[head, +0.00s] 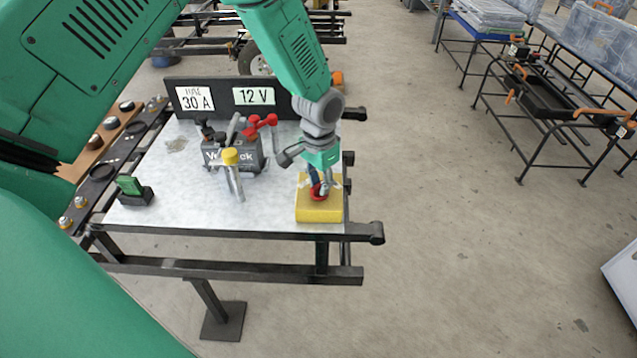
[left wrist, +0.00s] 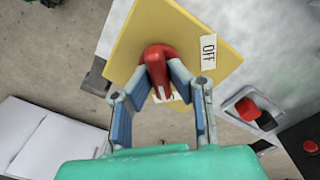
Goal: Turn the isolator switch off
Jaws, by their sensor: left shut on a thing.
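The isolator switch is a yellow box (head: 319,211) at the right front corner of the white tabletop, with a red knob (head: 318,193) on top. In the left wrist view the yellow plate (left wrist: 191,30) carries a white OFF label (left wrist: 209,51) to the right of the red knob (left wrist: 158,58). My left gripper (head: 318,182) comes down from above onto the knob. In the left wrist view its fingers (left wrist: 166,84) are shut on the red knob, one on each side. A second label below the knob is mostly hidden by it. My right gripper is not in view.
A black board with 30 A and 12 V labels (head: 253,96) stands behind.

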